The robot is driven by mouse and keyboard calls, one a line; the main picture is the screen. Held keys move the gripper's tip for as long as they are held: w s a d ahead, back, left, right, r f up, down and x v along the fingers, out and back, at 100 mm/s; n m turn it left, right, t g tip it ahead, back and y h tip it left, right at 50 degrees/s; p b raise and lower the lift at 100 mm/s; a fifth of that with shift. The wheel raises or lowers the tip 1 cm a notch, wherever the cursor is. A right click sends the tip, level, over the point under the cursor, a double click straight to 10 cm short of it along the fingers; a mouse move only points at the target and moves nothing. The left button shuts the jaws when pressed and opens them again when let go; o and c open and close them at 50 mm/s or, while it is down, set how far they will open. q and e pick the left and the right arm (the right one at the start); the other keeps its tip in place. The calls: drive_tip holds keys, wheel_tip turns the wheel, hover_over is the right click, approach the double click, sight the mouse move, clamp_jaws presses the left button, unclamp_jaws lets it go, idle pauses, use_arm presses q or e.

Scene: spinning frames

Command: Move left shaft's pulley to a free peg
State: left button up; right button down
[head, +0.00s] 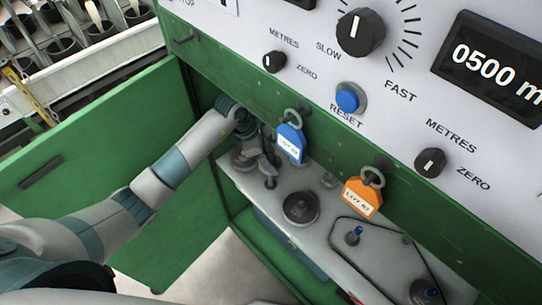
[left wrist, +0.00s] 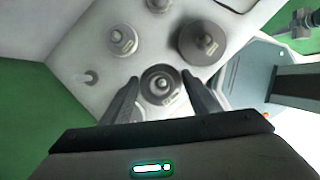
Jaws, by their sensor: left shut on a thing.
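My left gripper (head: 268,160) reaches in under the overhanging panel, over the left part of the pale plate (head: 327,240). In the left wrist view my left gripper (left wrist: 160,78) is shut on a small dark pulley (left wrist: 162,92) between its fingertips. A larger dark pulley (head: 300,207) sits on the plate to the right of the gripper; it also shows in the left wrist view (left wrist: 202,42). A paler round pulley or peg base (left wrist: 122,40) and a thin bare peg (left wrist: 88,77) stand nearby. Whether the held pulley touches the plate is unclear. My right gripper is out of view.
A blue tag (head: 290,143) and an orange tag (head: 362,198) hang from the green panel edge close to my gripper. A dark belt runs around a blue-topped peg (head: 354,236) and a pulley (head: 425,291). An open green door (head: 95,150) stands left.

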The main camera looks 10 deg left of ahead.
use_arm(q)
drive_tip(key=shift+f, duration=0.1)
drive_tip(key=shift+f+b, duration=0.55)
drive_tip(key=shift+f, duration=0.35)
drive_tip(key=shift+f+b, duration=0.3)
drive_tip(key=shift+b, duration=0.3)
idle(1.1)
drive_tip(key=shift+f+b, duration=2.5)
drive_tip(key=shift+f, duration=0.4)
idle(0.7)
drive_tip(key=shift+f+b, duration=0.5)
drive_tip(key=shift+f, duration=0.05)
